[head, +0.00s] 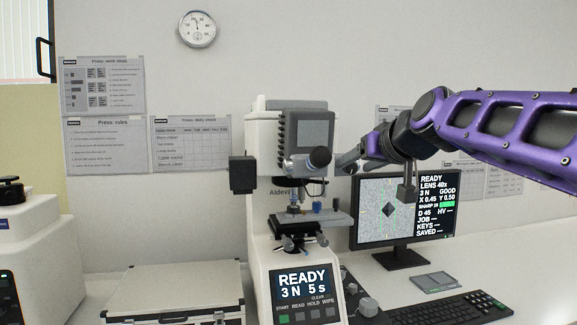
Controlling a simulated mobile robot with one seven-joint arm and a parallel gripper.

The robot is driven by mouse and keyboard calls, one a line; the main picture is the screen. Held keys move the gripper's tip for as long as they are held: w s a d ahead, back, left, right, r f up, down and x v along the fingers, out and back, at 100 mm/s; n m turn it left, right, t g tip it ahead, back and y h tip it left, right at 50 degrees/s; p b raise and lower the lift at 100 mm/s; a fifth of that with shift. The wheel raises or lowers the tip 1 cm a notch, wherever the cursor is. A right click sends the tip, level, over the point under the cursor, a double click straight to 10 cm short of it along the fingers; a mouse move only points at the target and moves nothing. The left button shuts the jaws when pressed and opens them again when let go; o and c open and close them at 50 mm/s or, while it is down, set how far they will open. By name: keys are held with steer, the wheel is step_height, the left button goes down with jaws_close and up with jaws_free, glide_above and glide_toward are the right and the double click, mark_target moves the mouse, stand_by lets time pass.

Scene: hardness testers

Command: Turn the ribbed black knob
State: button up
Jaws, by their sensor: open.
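The white hardness tester (262,130) stands in the middle of the head view. A round black part (320,156) sits at the front of its head, at the end of a grey barrel (299,165). A dark block (242,173) sticks out from its left side. Ribs are too small to make out on either, so I cannot tell which is the ribbed black knob. My gripper (346,162) is open, just right of the round black part, and points left towards the tester. I see no contact, and its fingertips are hard to separate.
The specimen stage (310,220) juts out below the head. A monitor (405,210) stands close under my arm, with a keyboard (450,308) in front. A silver case (175,290) lies left of the tester. Another white machine (30,245) stands at far left.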

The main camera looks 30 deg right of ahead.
steer(key=shift+w+d+f, duration=0.1)
steer(key=shift+w+f, duration=0.1)
steer(key=shift+w, duration=0.4)
jaws_close()
